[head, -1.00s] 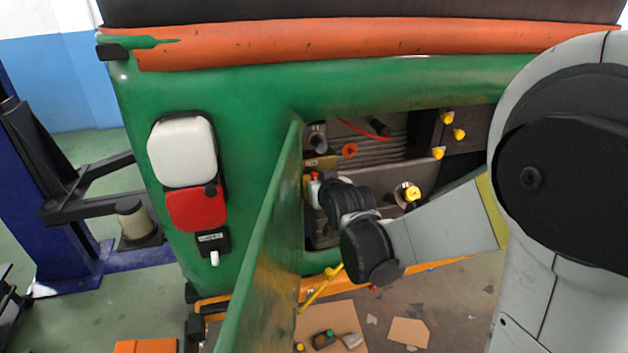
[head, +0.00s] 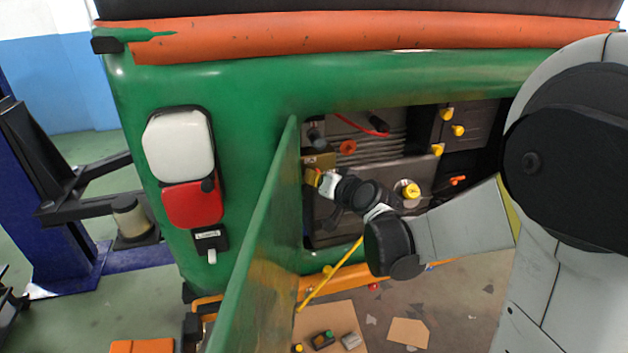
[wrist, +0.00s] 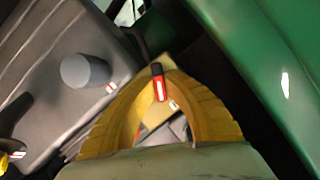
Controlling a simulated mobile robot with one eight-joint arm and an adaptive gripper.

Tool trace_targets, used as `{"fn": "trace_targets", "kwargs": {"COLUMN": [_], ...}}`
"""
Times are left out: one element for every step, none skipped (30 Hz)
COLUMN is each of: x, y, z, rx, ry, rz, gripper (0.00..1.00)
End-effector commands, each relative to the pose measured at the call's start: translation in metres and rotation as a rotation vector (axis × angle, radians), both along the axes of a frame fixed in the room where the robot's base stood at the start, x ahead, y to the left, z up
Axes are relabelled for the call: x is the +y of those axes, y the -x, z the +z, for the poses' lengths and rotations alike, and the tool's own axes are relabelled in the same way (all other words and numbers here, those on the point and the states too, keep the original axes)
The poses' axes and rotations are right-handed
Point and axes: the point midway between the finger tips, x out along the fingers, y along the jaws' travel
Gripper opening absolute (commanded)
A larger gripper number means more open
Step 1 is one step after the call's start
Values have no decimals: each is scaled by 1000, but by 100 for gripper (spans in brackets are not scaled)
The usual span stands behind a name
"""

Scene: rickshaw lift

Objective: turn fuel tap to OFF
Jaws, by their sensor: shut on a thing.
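The fuel tap's lever shows in the wrist view as a small red piece with a black end (wrist: 159,84). My gripper (wrist: 160,76) has its two yellow fingers closed around it, one on each side. In the head view my gripper (head: 317,178) is inside the open engine bay, close behind the green door and just below a brass-coloured plate (head: 319,161). The lever's exact angle and any OFF mark cannot be made out. The tap's body is mostly hidden by my fingers and wrist.
The open green door (head: 257,245) stands close to the left of my wrist. A grey round knob (wrist: 84,70) lies left of my fingers in the wrist view. Yellow caps (head: 410,190) sit to the right in the bay. A yellow rod (head: 330,274) slants below.

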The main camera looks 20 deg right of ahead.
Motion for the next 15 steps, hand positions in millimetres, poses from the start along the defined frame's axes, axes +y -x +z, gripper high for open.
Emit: {"fn": "trace_targets", "kwargs": {"x": [-2, -2, -2, -3, -3, -3, -3, -3, -4, -4, -4, -4, -4, -4, -5], "y": [0, 0, 0, 0, 0, 0, -1, -1, -1, -1, -1, -1, -1, -1, -1], "z": [-3, -3, -3, -3, -4, -4, -4, -4, -5, -5, -5, -6, -6, -6, -7], "rx": [0, -1, -1, -1, 0, 0, 0, 0, 0, 0, -1, -1, -1, -1, 0], "ry": [-44, -72, -111, -139, -168, -206, -235, -264, -301, -331, -360, -398, -425, -453, -493], "rz": [-2, -1, -2, -2, -2, -1, -1, -1, -1, -2, -1, 0, -1, -1, -1], "gripper": [0, 0, 0, 0, 0, 0, 0, 0, 0, 0, 0, 0, 0, 0, 0]}}
